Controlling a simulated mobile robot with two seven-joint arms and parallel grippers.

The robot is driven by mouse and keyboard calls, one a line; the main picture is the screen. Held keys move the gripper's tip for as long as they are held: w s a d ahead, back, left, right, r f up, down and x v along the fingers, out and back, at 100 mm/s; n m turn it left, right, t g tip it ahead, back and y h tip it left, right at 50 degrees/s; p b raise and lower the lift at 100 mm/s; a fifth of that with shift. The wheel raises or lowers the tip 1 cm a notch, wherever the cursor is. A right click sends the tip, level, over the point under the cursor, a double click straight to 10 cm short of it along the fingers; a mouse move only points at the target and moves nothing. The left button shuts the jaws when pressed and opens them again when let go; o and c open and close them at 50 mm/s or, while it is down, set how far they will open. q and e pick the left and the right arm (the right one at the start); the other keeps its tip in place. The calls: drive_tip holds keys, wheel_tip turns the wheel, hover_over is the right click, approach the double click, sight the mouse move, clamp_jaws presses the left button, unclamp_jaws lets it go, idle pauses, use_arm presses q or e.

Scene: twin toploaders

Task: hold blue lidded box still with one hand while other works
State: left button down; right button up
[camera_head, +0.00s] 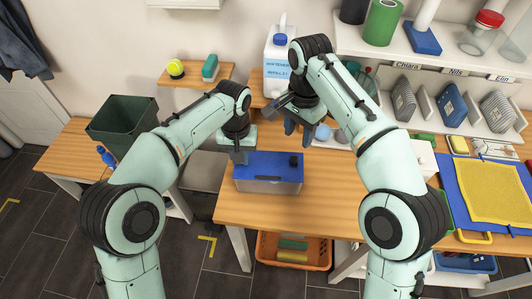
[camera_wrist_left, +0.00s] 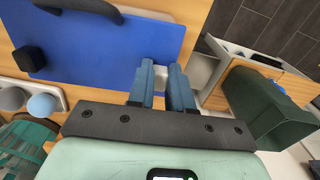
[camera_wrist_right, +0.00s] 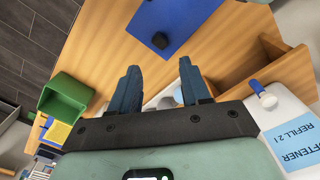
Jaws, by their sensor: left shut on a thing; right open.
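The blue lidded box (camera_head: 270,172) stands on the wooden table, its blue lid lying flat on top with a black knob near the right end. In the left wrist view the lid (camera_wrist_left: 105,45) fills the upper left. My left gripper (camera_head: 239,158) is shut on the box at its left end; the exact contact is hard to see. The left fingers (camera_wrist_left: 166,85) show close together beside the lid's edge. My right gripper (camera_head: 298,132) is open and empty, above and behind the box's right end. The lid (camera_wrist_right: 170,22) is ahead of it in the right wrist view.
A white softener refill jug (camera_head: 279,62) stands behind my right gripper. A dark green bin (camera_head: 122,122) is at the left. An orange crate (camera_head: 293,250) sits below the table. A yellow cloth (camera_head: 493,186) lies at the right. The tabletop right of the box is clear.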

sight(295, 159)
wheel_tip(295, 159, down, 10)
drive_tip(key=n, duration=0.8)
idle(0.4)
clamp_jaws()
